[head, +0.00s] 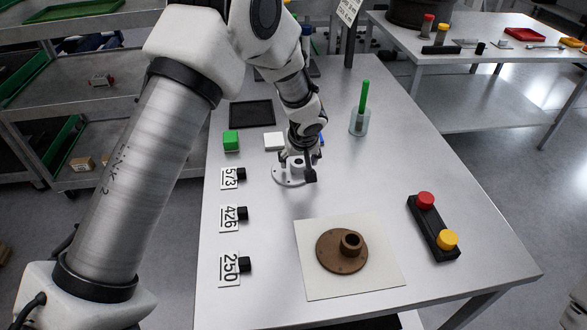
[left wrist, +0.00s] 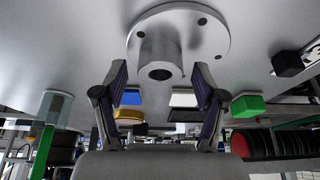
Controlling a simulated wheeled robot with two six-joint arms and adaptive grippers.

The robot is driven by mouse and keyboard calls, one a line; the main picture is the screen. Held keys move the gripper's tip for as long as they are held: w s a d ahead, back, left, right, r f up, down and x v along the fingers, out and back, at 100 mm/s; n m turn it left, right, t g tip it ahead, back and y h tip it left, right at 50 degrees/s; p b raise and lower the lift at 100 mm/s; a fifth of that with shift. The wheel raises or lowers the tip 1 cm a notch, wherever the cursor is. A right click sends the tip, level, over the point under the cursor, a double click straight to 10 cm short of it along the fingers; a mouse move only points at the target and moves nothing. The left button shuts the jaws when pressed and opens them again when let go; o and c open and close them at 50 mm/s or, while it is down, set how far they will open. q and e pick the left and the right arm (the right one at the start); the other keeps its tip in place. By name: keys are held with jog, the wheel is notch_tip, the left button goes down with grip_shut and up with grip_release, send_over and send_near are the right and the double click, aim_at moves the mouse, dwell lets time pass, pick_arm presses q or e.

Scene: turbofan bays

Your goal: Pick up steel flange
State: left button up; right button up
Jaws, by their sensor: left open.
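The steel flange (head: 283,181), a pale grey disc with bolt holes and a raised hub, lies on the table just beyond the middle. My left gripper (head: 297,168) is directly over it and hides part of the disc and hub. In the left wrist view the flange (left wrist: 205,38) fills the top, its hollow hub pointing toward the gripper. The two fingers of my left gripper (left wrist: 160,78) are spread apart on either side of the hub's end, with gaps on both sides. I see no contact. My right gripper is out of view.
A brown flange (head: 338,262) lies on a pale square sheet at the front. A button box (head: 433,228) is at right. Number tags (head: 229,219) line the left edge. A green block (head: 231,141), a white block (head: 273,141) and a beaker (head: 359,122) stand nearby.

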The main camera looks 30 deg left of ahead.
pick_arm(q)
grip_shut()
jog(key=shift+r, duration=0.1)
